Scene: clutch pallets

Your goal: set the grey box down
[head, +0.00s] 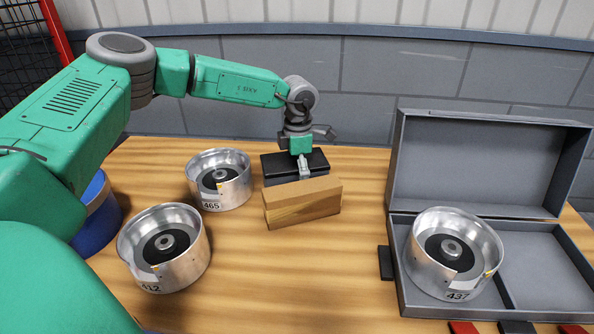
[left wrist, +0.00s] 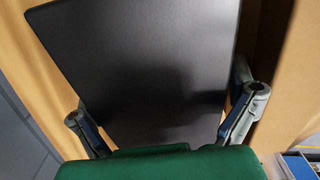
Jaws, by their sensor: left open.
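The dark grey box (head: 280,172) with a black top sits on the wooden table at the back middle, just behind a wooden block. My left gripper (head: 303,165) points down over it. In the left wrist view the box's flat dark top (left wrist: 150,60) fills the middle. The open fingers of my left gripper (left wrist: 165,118) stand to either side of it. I cannot tell whether they touch it. The wooden block hides the box's lower front. My right gripper is in no view.
The wooden block (head: 303,204) stands close in front. Metal clutch drums 465 (head: 232,190) and 412 (head: 190,265) stand to the left. An open grey case (head: 487,160) at right holds drum 437 (head: 425,275); its right compartment is empty. The middle front table is clear.

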